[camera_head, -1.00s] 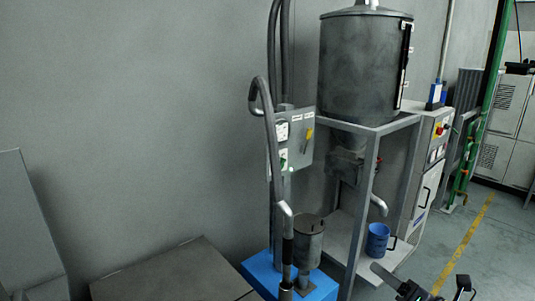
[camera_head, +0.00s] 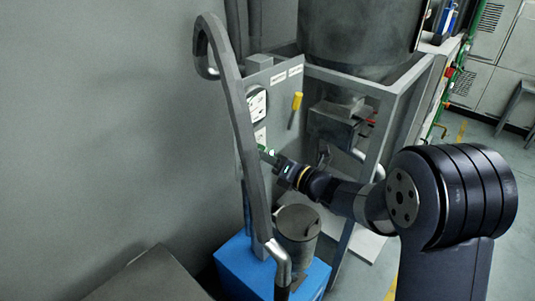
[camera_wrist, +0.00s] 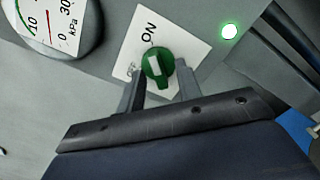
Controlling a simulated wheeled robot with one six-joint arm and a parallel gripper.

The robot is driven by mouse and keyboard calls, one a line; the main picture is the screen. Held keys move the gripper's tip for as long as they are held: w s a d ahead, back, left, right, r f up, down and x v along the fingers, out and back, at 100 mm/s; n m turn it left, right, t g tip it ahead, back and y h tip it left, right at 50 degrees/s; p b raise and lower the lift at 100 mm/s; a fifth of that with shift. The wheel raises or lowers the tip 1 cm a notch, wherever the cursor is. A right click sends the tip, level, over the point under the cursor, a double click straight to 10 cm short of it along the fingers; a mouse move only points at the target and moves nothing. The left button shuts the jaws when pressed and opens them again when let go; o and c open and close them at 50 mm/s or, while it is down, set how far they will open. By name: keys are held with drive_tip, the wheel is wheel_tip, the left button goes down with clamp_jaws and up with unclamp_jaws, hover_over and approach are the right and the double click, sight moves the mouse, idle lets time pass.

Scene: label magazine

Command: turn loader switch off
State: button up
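The loader switch is a round green knob (camera_wrist: 158,70) with a white mark, on a white plate (camera_wrist: 128,60) on the grey control box (camera_head: 277,82). In the wrist view the word ON stands by the knob, and the white mark points roughly toward it. A green lamp (camera_wrist: 229,31) beside the plate is lit. My gripper (camera_wrist: 160,82) is at the knob, with one finger on each side of it. The fingers stand apart, and I cannot tell whether they touch the knob. In the head view my gripper (camera_head: 268,155) reaches the box front from the right.
A kPa gauge (camera_wrist: 60,20) sits close to the switch. A bent grey pipe (camera_head: 236,105) passes in front of the box. A yellow lever (camera_head: 295,108) is on the box's side. A metal frame (camera_head: 405,85) with a large hopper stands to the right. A blue base (camera_head: 238,272) is below.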

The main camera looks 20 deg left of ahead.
drive_tip(key=shift+a+r, duration=0.1)
drive_tip(key=shift+a, duration=0.05)
clamp_jaws()
idle(0.4)
